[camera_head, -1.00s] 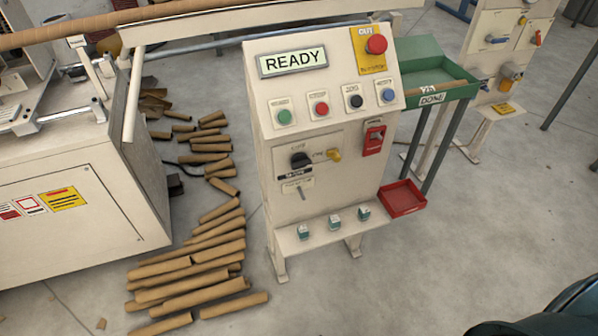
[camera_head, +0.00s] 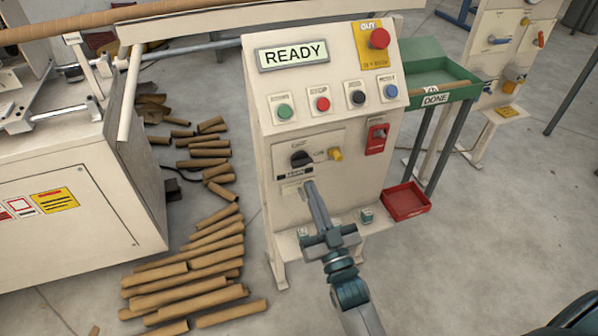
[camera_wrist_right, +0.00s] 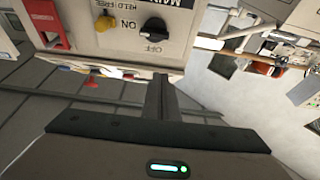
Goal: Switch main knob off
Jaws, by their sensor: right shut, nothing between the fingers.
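The black main knob (camera_head: 301,158) is on the front of the cream control panel, left of a small yellow knob (camera_head: 335,154). The knob also shows upside down in the right wrist view (camera_wrist_right: 154,29), between the ON and OFF labels. I cannot tell for certain which label it points to. My right gripper (camera_head: 311,186) is shut and empty, with its fingertips just below the knob and its label in the head view. In the wrist view, the closed fingers (camera_wrist_right: 162,82) are apart from the knob. My left gripper is out of view.
The panel's display (camera_head: 293,55) reads READY. A row of coloured buttons sits above the knob, and a red emergency button (camera_head: 379,38) is at the top right. A red switch (camera_head: 376,139) is to the right. Cardboard tubes (camera_head: 190,285) lie on the floor at left.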

